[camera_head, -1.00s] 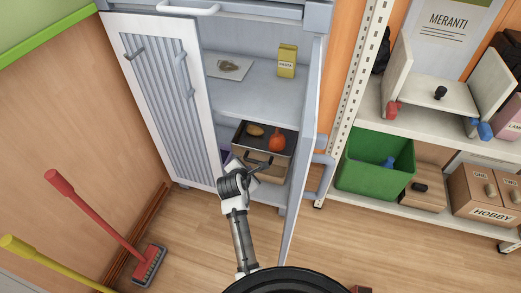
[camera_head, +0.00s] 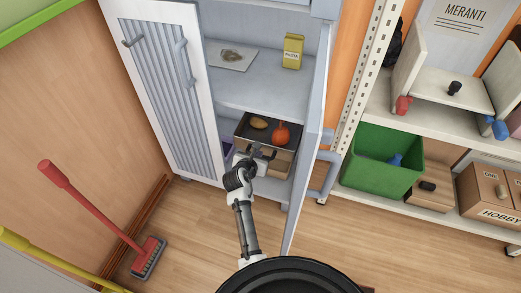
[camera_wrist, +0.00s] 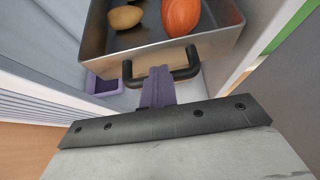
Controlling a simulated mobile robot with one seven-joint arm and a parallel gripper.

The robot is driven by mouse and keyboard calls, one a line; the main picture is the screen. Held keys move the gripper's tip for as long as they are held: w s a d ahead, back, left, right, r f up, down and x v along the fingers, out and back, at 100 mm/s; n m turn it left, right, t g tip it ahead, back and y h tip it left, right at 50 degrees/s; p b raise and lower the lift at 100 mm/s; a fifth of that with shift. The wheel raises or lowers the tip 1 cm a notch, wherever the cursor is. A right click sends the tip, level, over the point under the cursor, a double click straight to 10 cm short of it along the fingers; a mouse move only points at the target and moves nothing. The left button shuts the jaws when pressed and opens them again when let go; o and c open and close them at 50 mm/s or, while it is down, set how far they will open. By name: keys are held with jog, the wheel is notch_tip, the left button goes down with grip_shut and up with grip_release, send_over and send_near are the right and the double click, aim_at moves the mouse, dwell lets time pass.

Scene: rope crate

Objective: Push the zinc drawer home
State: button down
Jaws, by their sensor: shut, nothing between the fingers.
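The zinc drawer (camera_wrist: 170,52) is a grey metal tray-like drawer with a black bar handle (camera_wrist: 128,74) on its front. It stands out from the lower part of the cabinet and also shows in the head view (camera_head: 295,144). A brown potato (camera_wrist: 125,17) and an orange squash-like vegetable (camera_wrist: 181,15) lie in it. My gripper (camera_wrist: 158,76) is shut and empty, its fingertips at the middle of the handle, pointing at the drawer front. Whether they touch it I cannot tell. In the head view my gripper (camera_head: 257,153) partly hides the drawer front.
The cabinet's left door (camera_head: 160,85) and right door (camera_head: 312,150) stand open on both sides of my arm. A purple bin (camera_wrist: 104,86) sits left of the drawer. A pasta box (camera_head: 292,51) stands on the shelf above. A red broom (camera_head: 100,215) leans at the left.

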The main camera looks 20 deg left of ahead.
aim_at(263, 144)
jog(key=shift+w+r, duration=0.1)
jog(key=shift+w, duration=1.4)
jog(key=shift+w+r, duration=0.2)
jog(key=shift+w, duration=0.2)
jog(key=w+p, duration=0.2)
jog(key=w, duration=0.2)
jog(key=shift+d+f, duration=0.1)
jog(key=shift+s, duration=0.1)
